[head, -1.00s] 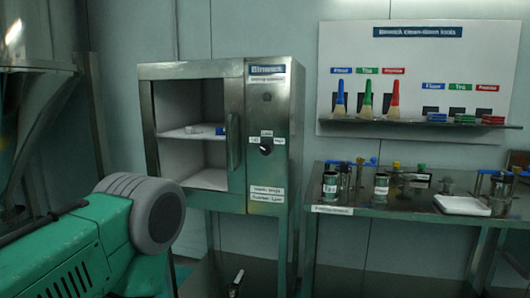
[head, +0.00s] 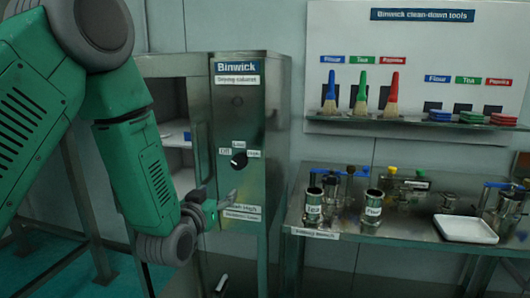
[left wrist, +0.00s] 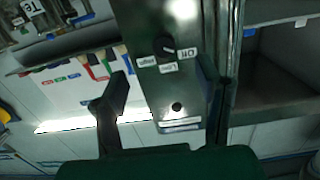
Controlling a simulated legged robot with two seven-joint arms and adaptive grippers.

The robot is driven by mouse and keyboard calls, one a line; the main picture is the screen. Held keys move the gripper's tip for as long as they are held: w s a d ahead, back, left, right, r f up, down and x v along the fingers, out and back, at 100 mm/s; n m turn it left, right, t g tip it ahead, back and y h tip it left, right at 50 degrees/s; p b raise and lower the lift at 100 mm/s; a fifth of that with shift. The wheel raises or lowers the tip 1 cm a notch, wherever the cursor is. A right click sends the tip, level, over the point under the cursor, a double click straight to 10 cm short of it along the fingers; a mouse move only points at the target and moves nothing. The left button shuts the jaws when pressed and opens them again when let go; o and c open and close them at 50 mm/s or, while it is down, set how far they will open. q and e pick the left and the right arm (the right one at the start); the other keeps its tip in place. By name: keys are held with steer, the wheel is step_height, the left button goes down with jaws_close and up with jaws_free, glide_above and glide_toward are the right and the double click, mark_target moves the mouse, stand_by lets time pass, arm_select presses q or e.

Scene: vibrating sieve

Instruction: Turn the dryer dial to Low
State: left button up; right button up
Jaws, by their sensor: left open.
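The dryer dial (head: 239,160) is a round black knob on the steel front panel of the drying cabinet (head: 238,105). Small white labels stand around it: Off on the left, Low (head: 239,144) above, and High on the right. I cannot read its pointer clearly. My left gripper (head: 222,198) is in front of the panel, below and slightly left of the dial. In the left wrist view the gripper (left wrist: 162,88) is open and empty, its fingers apart. The dial (left wrist: 167,47) appears upside down beyond the fingers, apart from them.
The cabinet's open compartment (head: 178,130) and its door handle lie left of the panel, partly behind my left arm. A bench (head: 350,250) with jars and a white tray (head: 466,229) stands to the right.

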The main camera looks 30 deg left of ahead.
mark_target(237, 163)
arm_select(q)
steer(key=shift+t, duration=0.3)
steer(key=x, duration=0.4)
steer(key=r+x, duration=0.1)
steer(key=x, duration=0.4)
steer(key=r+x, duration=0.1)
steer(key=x, duration=0.3)
steer(key=shift+w+a, duration=0.1)
steer(key=shift+w, duration=0.05)
steer(key=shift+w+a, duration=0.25)
steer(key=shift+w, duration=0.4)
steer(key=shift+d, duration=0.1)
steer(key=shift+c, duration=1.2)
steer(key=c, duration=0.9)
